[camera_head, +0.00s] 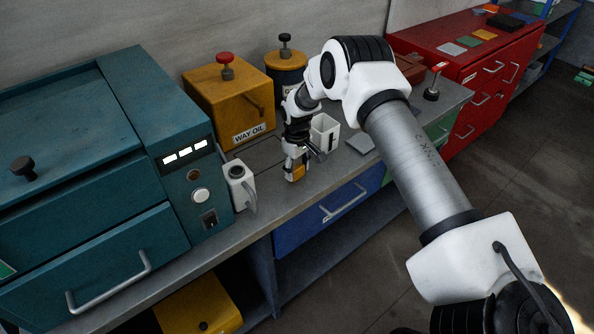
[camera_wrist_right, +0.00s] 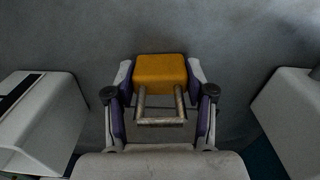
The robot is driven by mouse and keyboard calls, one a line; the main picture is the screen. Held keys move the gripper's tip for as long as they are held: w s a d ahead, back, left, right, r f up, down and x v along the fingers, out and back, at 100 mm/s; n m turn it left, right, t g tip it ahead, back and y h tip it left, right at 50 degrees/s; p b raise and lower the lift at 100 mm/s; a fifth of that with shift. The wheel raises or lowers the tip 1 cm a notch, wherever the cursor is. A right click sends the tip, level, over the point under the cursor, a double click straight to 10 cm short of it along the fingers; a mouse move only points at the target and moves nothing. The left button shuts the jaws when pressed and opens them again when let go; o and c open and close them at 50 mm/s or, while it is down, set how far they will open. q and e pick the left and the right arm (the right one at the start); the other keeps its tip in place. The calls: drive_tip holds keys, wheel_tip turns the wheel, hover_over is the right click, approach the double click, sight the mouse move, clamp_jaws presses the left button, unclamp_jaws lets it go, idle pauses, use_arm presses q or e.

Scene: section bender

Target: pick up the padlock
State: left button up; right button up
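The padlock has a yellow body and a grey metal shackle. It shows in the wrist view (camera_wrist_right: 161,72), its body between the fingertips and its shackle towards my palm. In the head view it is a small yellow block (camera_head: 297,173) at the bench's front part. My right gripper (camera_head: 296,166) points down over it. In the wrist view the right gripper's fingertips (camera_wrist_right: 160,75) lie against both sides of the yellow body, with no clear gap. I cannot tell whether the padlock touches the bench. My left gripper is not in view.
A white jug (camera_head: 241,186) stands left of the gripper, and an open white container (camera_head: 324,133) stands behind it to the right. A yellow WAY OIL box (camera_head: 228,104) stands behind. A teal machine (camera_head: 100,180) fills the left. The grey bench's (camera_head: 262,205) front edge is close.

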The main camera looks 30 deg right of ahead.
idle(0.3)
drive_tip(key=shift+w+r+b, duration=0.15)
drive_tip(key=shift+r+b, duration=0.2)
drive_tip(key=shift+b, duration=0.1)
wheel_tip(320, 180, up, 2)
drive_tip(key=shift+r+b, duration=0.1)
drive_tip(key=shift+b, duration=0.7)
drive_tip(key=s+b, duration=0.1)
drive_tip(key=s, duration=0.4)
drive_tip(key=s+r+b, duration=0.1)
drive_tip(key=s, duration=0.4)
drive_tip(key=s+r+b, duration=0.1)
drive_tip(key=s+b, duration=0.1)
drive_tip(key=s, duration=0.4)
drive_tip(key=shift+a, duration=0.3)
